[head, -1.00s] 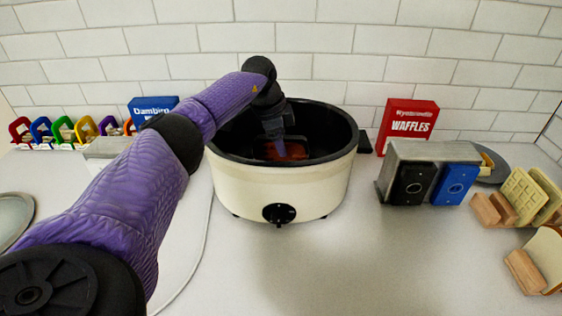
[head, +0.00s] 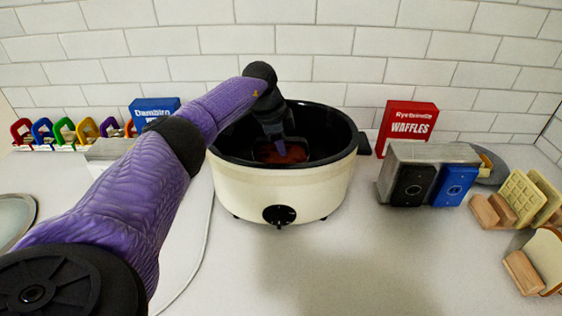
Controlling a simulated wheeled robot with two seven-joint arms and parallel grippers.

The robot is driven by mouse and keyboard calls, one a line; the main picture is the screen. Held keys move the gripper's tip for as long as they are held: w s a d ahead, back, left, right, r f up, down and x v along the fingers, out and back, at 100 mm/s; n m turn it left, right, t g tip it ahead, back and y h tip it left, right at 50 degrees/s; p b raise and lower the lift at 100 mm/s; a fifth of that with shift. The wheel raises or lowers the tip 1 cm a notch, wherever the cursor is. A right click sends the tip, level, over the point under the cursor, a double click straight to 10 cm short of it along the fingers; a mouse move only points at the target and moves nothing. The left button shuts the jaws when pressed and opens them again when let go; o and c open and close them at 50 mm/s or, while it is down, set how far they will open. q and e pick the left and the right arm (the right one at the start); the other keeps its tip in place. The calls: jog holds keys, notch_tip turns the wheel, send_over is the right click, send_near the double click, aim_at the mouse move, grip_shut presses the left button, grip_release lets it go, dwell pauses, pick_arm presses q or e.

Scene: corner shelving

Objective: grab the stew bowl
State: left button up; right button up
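A cream slow cooker (head: 281,192) with a black inside and a dark front knob stands on the counter against the tiled wall. Inside it lies a dark bowl with reddish-brown stew (head: 284,153). My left gripper (head: 281,150) reaches down into the cooker from the left, at the stew bowl. Its fingers are small, dark and partly hidden, so I cannot tell whether they are open or shut, or touching the bowl. My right gripper does not show.
To the right stand a red waffles box (head: 407,128), a metal holder with a black and a blue piece (head: 432,152), and waffles in wooden holders (head: 524,195). A blue box (head: 154,110) and colored clips (head: 63,131) are at the back left. The front counter is clear.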

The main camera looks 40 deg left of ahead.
pick_arm(q)
grip_shut()
dwell(1.0)
